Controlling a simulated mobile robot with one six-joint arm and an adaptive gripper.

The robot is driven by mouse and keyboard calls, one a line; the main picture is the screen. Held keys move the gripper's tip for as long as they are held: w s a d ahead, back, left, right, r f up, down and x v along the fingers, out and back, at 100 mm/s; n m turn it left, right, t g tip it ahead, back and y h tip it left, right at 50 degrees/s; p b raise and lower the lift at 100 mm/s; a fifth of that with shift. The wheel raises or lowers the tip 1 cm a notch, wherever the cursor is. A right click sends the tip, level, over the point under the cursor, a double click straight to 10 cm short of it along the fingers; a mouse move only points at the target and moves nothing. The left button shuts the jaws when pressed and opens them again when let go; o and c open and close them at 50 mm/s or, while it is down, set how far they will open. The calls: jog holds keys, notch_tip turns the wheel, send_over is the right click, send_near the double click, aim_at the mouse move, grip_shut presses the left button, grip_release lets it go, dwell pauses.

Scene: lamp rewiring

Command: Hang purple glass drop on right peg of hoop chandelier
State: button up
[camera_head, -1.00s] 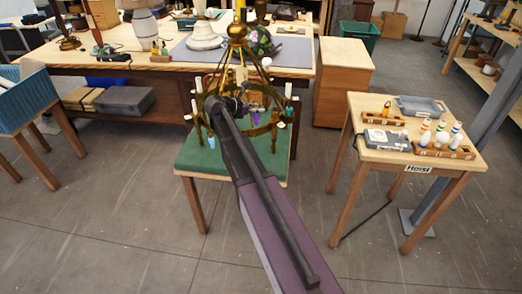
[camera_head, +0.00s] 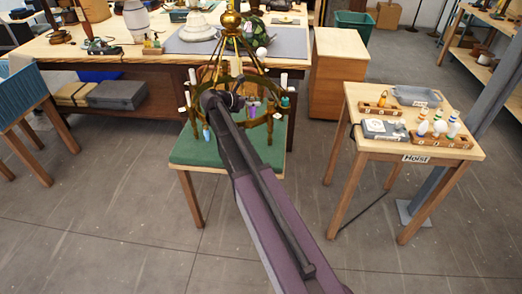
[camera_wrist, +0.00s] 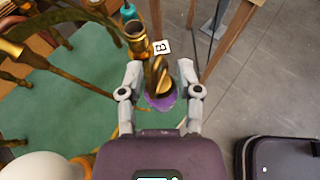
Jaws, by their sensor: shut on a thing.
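The hoop chandelier (camera_head: 272,117) stands over a green-topped table, with a brass stem and several pegs and drops around its hoop. In the wrist view a brass cup (camera_wrist: 136,32) and a tag marked B (camera_wrist: 161,46) show just beyond my fingertips. My gripper (camera_wrist: 160,80) is shut on the purple glass drop (camera_wrist: 160,101), whose brass loop stands between the fingers, close to the cup and tag. The loop overlaps the brass fitting in this view; I cannot tell whether they touch. In the head view my arm hides much of the hoop's near side.
A teal drop (camera_wrist: 128,12) hangs beyond the cup. A blue drop (camera_head: 206,132) hangs at the hoop's left. A side table (camera_head: 362,99) with bulbs and trays stands to the right. A dark case (camera_wrist: 283,158) is at the wrist view's lower right.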

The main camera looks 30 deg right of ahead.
jog(key=s+f+b, duration=0.4)
jog(key=f+b, duration=0.4)
jog(key=s+a+f+n+t+b, duration=0.1)
jog(key=s+f+b, duration=0.3)
jog(key=f+b, duration=0.4)
jog(key=shift+f+t+b, duration=0.3)
jog(key=shift+f, duration=0.4)
jog(key=shift+w, duration=0.2)
jog(key=w+d, duration=0.1)
jog(key=w, duration=0.7)
jog(key=shift+w+d+f, duration=0.15)
jog(key=shift+w+d, duration=0.2)
jog(key=shift+w, duration=1.3)
dwell(0.8)
jog(key=shift+w, duration=0.2)
